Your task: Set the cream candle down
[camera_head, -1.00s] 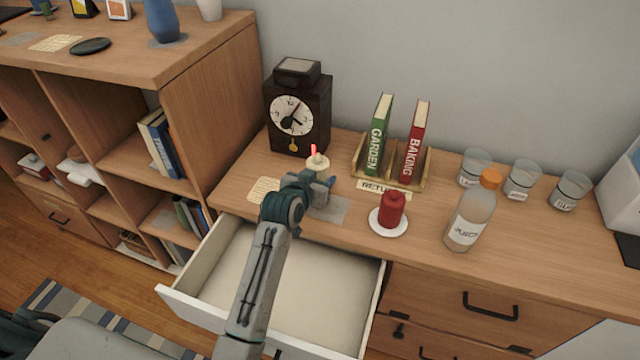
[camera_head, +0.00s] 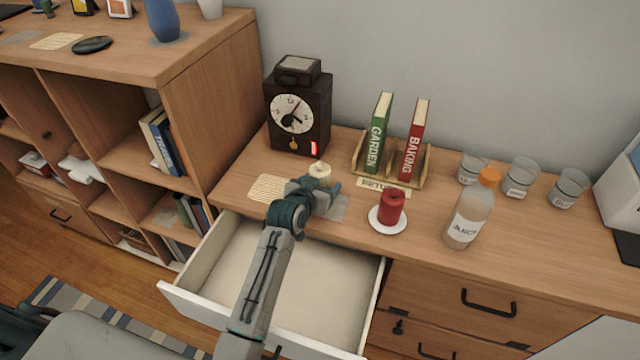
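The cream candle (camera_head: 320,171) is at the tip of my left gripper (camera_head: 322,187), near the left end of the cabinet top. Its pale top and dark wick show above the fingers. Its lower part is hidden by the gripper, so I cannot tell whether its base touches the surface. The gripper appears closed around it. A grey mat (camera_head: 339,211) lies partly under the gripper. A red candle (camera_head: 391,206) stands on a white saucer (camera_head: 388,228) to the right. My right gripper is not in view.
A dark clock (camera_head: 298,118) stands behind, with a small red item (camera_head: 313,149) in front. A book rack (camera_head: 418,184) is behind right. A woven mat (camera_head: 268,189) lies left. A bottle (camera_head: 469,212) and glasses stand right. An open drawer (camera_head: 300,280) is below.

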